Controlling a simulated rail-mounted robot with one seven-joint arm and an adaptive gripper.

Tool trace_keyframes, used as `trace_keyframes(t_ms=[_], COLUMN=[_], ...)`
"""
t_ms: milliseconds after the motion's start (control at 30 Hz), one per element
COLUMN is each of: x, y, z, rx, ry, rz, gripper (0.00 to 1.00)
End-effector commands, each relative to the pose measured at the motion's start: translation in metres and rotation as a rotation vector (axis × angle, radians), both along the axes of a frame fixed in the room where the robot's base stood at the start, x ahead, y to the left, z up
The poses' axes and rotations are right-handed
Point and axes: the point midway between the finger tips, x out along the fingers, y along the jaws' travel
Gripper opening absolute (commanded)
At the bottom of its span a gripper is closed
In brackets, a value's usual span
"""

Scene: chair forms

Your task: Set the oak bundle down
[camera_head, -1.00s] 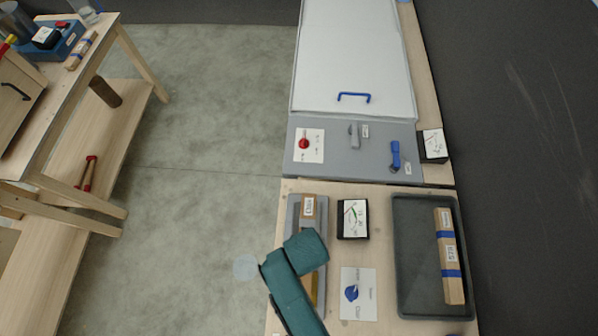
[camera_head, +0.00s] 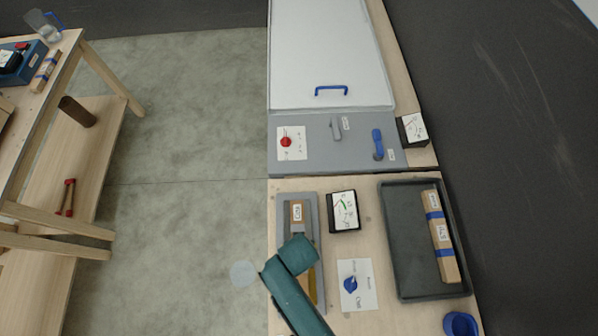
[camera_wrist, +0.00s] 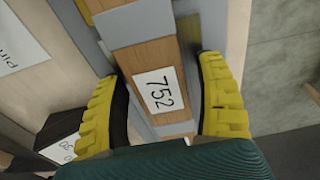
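A wooden bundle with a white label (camera_head: 296,212) lies in a grey cradle (camera_head: 312,204) on the near table. In the wrist view the bundle (camera_wrist: 152,57) bears the label 752 and a grey band. I take it to be the oak bundle. My gripper (camera_wrist: 158,75) is over the bundle, with one yellow finger on each side. A narrow gap shows between the wood and the right finger; contact on the left is unclear.
A dark tray (camera_head: 394,240) on the right holds a blue-banded wooden bundle (camera_head: 440,238). A black meter box (camera_head: 343,211), a card with a blue knob (camera_head: 352,284) and a blue cup (camera_head: 460,325) stand nearby. A grey panel (camera_head: 311,157) with a red button lies beyond.

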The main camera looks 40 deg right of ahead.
Motion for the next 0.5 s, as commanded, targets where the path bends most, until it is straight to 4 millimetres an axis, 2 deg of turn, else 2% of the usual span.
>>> trace_keyframes(t_ms=[267, 367, 500], x=[0.0, -0.001, -0.005], y=[0.0, 0.001, 0.005], z=[0.005, 0.02, 0.055], rx=[0.0, -0.001, 0.0], ry=[-0.001, -0.004, -0.005], rz=[0.0, 0.0, 0.001], gripper=[0.71, 0.71, 0.71])
